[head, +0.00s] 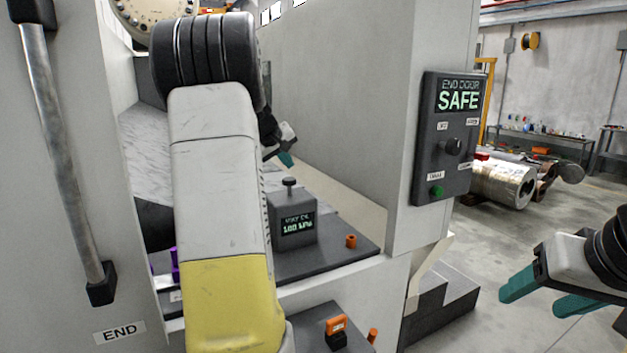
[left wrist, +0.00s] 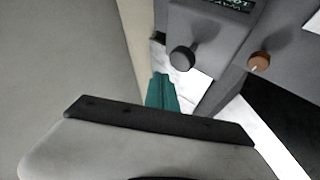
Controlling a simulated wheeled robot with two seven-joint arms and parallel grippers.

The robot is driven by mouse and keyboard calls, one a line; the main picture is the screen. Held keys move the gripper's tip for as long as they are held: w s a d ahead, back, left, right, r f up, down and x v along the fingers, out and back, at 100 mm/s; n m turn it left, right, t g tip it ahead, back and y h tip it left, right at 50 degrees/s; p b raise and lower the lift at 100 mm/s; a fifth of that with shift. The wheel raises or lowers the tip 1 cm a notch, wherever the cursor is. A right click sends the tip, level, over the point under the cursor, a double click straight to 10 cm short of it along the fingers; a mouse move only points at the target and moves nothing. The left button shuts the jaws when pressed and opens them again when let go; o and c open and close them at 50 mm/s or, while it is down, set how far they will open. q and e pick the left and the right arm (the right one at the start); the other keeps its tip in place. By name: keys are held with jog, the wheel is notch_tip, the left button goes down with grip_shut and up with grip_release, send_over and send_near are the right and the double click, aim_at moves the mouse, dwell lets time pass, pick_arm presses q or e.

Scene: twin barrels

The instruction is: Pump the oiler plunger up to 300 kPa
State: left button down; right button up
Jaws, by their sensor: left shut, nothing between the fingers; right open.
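The oiler (head: 296,225) is a grey box on a dark plate inside the machine opening, and its display reads 100 kPa. Its plunger (head: 289,182) is a dark round knob on a short stem standing up from the box top. In the left wrist view the dark knob (left wrist: 181,60) shows beyond the fingers, on the grey box. My left gripper (head: 286,159) is shut and empty, above and behind the plunger in the head view and apart from it. Its teal fingers (left wrist: 160,92) show in the left wrist view. My right gripper (head: 535,295) is open and empty outside the machine at right.
An orange knob (head: 351,241) stands on the plate right of the oiler. A door panel (head: 447,140) reading SAFE is on the machine's outer wall. A grab handle (head: 65,150) is at left. My left arm hides part of the opening. Open floor lies at right.

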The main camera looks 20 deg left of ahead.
aim_at(290, 178)
pick_arm(q)
jog(key=shift+f, duration=0.85)
jog(key=shift+f, duration=0.1)
dwell(1.4)
jog(key=shift+f, duration=0.3)
jog(key=shift+f, duration=1.15)
dwell(1.0)
jog(key=shift+r, duration=1.6)
jog(key=shift+r, duration=2.55)
